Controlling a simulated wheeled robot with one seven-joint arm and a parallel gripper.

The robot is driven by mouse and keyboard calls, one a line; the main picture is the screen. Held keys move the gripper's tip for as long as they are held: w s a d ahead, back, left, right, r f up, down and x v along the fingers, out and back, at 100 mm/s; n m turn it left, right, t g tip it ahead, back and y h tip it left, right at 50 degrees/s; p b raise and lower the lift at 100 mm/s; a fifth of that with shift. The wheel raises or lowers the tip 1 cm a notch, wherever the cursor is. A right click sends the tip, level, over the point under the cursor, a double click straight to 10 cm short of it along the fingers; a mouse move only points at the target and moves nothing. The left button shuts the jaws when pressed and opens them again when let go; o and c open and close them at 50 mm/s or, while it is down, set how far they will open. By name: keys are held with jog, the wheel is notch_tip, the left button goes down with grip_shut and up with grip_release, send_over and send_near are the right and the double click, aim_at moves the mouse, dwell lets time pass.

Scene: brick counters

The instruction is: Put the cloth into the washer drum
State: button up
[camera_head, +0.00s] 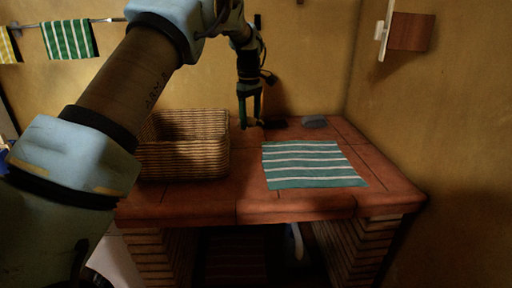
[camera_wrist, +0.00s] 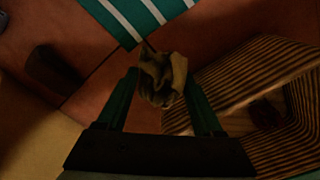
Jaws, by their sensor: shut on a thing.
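My gripper (camera_head: 250,121) hangs fingers-down above the back of the tiled counter, just right of the wicker basket. In the wrist view my gripper (camera_wrist: 162,78) is shut on a small crumpled beige-grey cloth (camera_wrist: 160,72), which bunches between the two green fingertips. The cloth cannot be made out clearly in the head view. A green cloth with white stripes (camera_head: 310,165) lies flat on the counter, in front and to the right of my gripper; part of it shows at the top of the wrist view (camera_wrist: 140,15). No washer drum can be made out.
The wicker basket (camera_head: 185,160) stands left on the brick counter (camera_head: 300,204); its inside shows dark items in the wrist view. A dark object (camera_head: 275,123) and a grey one (camera_head: 314,121) lie at the back. Striped towels hang on the wall rail.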

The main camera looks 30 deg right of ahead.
aim_at(251, 149)
jog(key=shift+f+p, duration=0.75)
jog(key=shift+f, duration=3.25)
jog(key=o, duration=1.3)
jog(key=shift+f, duration=0.1)
